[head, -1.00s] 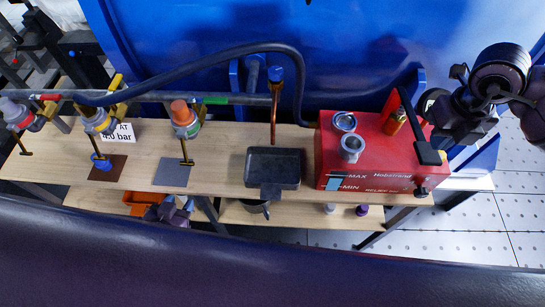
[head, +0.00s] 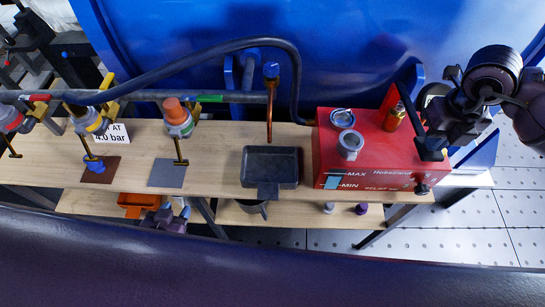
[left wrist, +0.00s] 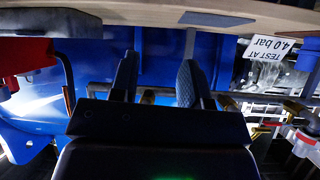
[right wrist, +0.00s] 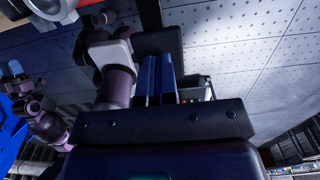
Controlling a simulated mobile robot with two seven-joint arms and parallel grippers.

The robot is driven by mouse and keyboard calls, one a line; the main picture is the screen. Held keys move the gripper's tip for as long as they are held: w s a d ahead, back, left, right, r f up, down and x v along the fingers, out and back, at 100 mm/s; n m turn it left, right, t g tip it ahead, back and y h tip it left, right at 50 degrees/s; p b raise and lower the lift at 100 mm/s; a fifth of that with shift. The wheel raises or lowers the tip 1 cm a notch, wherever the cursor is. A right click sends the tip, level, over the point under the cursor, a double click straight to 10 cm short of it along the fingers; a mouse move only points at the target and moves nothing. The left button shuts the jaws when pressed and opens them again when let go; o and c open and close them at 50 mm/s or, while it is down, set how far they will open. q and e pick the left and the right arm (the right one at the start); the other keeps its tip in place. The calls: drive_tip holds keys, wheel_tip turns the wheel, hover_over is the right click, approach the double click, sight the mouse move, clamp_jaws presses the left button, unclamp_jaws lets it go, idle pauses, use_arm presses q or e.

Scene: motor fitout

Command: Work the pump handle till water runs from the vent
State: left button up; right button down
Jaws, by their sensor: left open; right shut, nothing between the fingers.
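The red hand pump (head: 368,150) stands on the bench at the right, with MAX and MIN marks on its front. Its black handle (head: 412,115) slopes down to a dark block at the pump's right end; the block also shows in the right wrist view (right wrist: 160,42). My right gripper (right wrist: 160,62) is shut and empty right by that block; whether it touches is unclear. A copper pipe (head: 270,120), apparently the vent, points down over a black tray (head: 270,153). I see no water stream there. My left gripper (head: 172,212) is open and empty, low before the bench.
Several valves hang on a pipe at the left, by a "TEST AT 4.0 bar" card (head: 114,133). A black hose (head: 200,62) arches to the pump. A large blue tank (head: 340,50) stands behind. An orange bin (head: 137,200) sits on the lower shelf.

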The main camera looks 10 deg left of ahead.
drive_tip(key=f+b, duration=0.2)
drive_tip(key=f, duration=0.2)
drive_tip(key=shift+w+f, duration=0.1)
drive_tip(key=shift+w, duration=0.1)
use_arm(q)
wheel_tip(320, 180, down, 4)
use_arm(e)
drive_tip(key=shift+f+b, duration=0.35)
drive_tip(key=shift+f, duration=0.05)
drive_tip(key=r+p, duration=0.1)
drive_tip(key=r, duration=0.1)
drive_tip(key=r+p, duration=0.2)
drive_tip(key=r, duration=0.1)
drive_tip(key=r+p, duration=0.1)
drive_tip(key=r, duration=0.1)
drive_tip(key=shift+s+r+p, duration=0.3)
drive_tip(key=shift+s+p, duration=0.05)
use_arm(q)
wheel_tip(320, 180, up, 7)
drive_tip(key=w, duration=0.1)
drive_tip(key=shift+w+r, duration=0.15)
drive_tip(key=shift+w, duration=0.1)
use_arm(e)
drive_tip(key=shift+f, duration=0.1)
use_arm(q)
drive_tip(key=shift+d, duration=0.1)
